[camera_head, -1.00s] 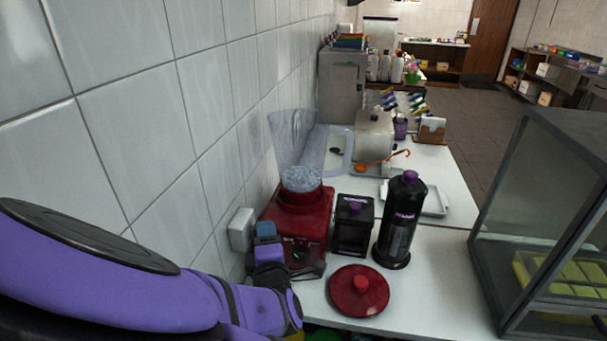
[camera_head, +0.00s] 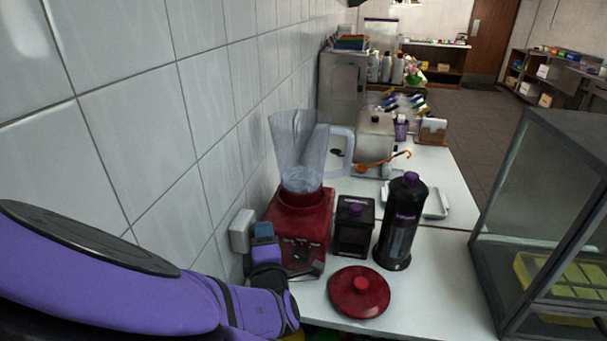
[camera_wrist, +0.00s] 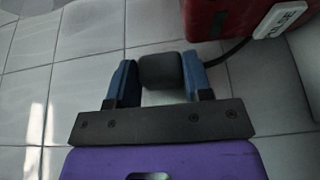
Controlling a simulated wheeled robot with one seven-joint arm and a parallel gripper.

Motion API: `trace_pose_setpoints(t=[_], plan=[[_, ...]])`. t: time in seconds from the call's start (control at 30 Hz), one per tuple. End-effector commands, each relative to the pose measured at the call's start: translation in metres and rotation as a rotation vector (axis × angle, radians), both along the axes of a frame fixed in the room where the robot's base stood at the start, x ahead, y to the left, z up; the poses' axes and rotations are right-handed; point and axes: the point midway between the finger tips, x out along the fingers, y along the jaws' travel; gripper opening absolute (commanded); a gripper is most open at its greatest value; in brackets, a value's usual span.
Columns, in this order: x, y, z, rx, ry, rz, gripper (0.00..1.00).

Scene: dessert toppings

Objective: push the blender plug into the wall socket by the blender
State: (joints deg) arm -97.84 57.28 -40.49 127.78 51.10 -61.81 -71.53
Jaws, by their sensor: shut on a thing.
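The dark plug (camera_wrist: 160,72) is between the blue fingers of my gripper (camera_wrist: 160,80) in the wrist view, and the gripper is shut on it. In the head view my gripper (camera_head: 264,238) is beside the wall, just right of and slightly below the white wall socket (camera_head: 241,231). The plug is hidden there by the gripper. A dark cord (camera_wrist: 236,50) runs from the plug toward the red blender (camera_head: 302,225), which also shows in the wrist view (camera_wrist: 210,18). A pale patch shows behind the plug in the wrist view; I cannot tell whether plug and socket touch.
A red lid (camera_head: 359,292) lies on the white counter (camera_head: 425,290). A dark square container (camera_head: 354,226) and a black dispenser (camera_head: 401,222) stand right of the blender. A glass case (camera_head: 545,215) stands farther right. The tiled wall (camera_head: 150,130) bounds the left.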

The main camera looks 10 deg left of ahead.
Motion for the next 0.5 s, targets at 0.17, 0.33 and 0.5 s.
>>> trace_pose_setpoints(t=[0.17, 0.33, 0.5], plan=[[0.0001, 0.0017, 0.0000, 0.000, 0.000, 0.000, 0.20], [0.0002, 0.0034, -0.0001, 0.000, 0.000, 0.000, 0.20], [0.0004, 0.0053, -0.0001, -0.001, 0.000, 0.000, 0.20]])
